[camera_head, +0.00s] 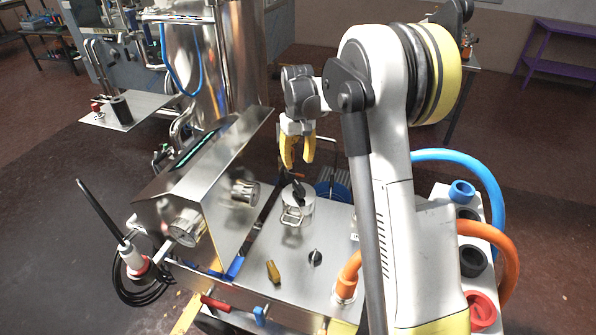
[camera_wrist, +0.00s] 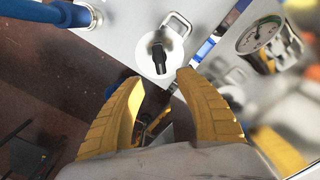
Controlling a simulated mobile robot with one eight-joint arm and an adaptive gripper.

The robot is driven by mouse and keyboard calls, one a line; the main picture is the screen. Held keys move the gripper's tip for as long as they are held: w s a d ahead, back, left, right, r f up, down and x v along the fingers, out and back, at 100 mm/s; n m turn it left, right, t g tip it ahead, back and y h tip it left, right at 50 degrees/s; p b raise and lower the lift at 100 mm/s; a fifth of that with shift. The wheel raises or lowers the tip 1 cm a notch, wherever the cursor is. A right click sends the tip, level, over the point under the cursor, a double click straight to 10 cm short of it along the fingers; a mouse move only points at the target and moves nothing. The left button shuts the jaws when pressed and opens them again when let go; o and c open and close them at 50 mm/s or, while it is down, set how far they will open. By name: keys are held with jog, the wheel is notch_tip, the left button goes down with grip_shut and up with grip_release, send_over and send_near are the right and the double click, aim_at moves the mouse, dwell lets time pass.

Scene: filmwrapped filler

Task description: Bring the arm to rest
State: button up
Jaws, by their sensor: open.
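My gripper (camera_head: 297,163) hangs pointing down from my arm, with its two yellow fingers apart and nothing between them. It is above the steel machine top (camera_head: 262,250), near a round metal lid (camera_head: 297,207) with a black knob and a wire handle. In the wrist view my gripper (camera_wrist: 152,92) shows its yellow fingers spread, with the round lid (camera_wrist: 147,62) just beyond the tips. The fingers look apart from the lid. My arm is folded, with its upper links on the right of the head view.
A slanted steel panel box (camera_head: 190,200) with gauges stands left of my gripper, and a tall steel tank (camera_head: 222,70) behind it. Blue (camera_head: 485,175) and orange hoses (camera_head: 490,240) curve at the right. A purple bench (camera_head: 555,55) stands far right. Open floor shows around the machine.

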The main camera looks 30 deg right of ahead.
jog(key=shift+r, duration=0.3)
